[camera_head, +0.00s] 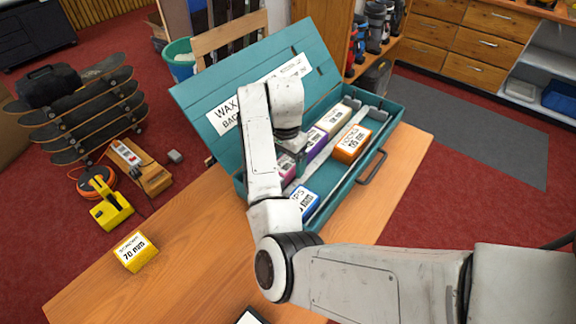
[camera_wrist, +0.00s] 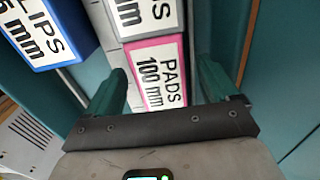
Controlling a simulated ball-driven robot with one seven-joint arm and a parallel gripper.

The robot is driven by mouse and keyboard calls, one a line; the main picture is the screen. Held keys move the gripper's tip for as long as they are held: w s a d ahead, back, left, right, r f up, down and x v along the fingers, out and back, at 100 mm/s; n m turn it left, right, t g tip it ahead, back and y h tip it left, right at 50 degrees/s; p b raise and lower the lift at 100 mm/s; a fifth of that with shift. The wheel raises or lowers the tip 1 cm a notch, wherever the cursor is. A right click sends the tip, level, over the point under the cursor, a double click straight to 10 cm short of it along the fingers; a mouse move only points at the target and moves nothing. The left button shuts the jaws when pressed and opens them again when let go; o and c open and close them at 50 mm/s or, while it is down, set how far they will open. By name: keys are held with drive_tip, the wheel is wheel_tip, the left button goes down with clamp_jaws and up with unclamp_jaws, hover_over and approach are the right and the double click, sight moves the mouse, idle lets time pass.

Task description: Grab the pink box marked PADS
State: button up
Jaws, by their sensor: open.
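The pink box marked PADS 100 mm (camera_wrist: 158,75) lies in the wrist view between the two fingers of my gripper (camera_wrist: 163,78), label facing the camera. My gripper is open, one finger on each side of the box; I cannot tell whether either finger touches it. In the head view the pink box (camera_head: 288,172) sits inside the teal toolbox, mostly hidden behind my arm. My gripper there reaches down into the toolbox and its fingertips are hidden.
The teal toolbox (camera_head: 376,150) stands open on the wooden bench (camera_head: 205,240). Inside are a blue box (camera_head: 304,203), a purple box (camera_head: 316,141), a cream box (camera_head: 335,119) and an orange box (camera_head: 352,144). A grey-edged box (camera_wrist: 142,14) adjoins the pink one. A yellow box (camera_head: 136,251) stands outside.

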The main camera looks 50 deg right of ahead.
drive_tip(key=shift+c, duration=0.5)
drive_tip(key=c, duration=1.1)
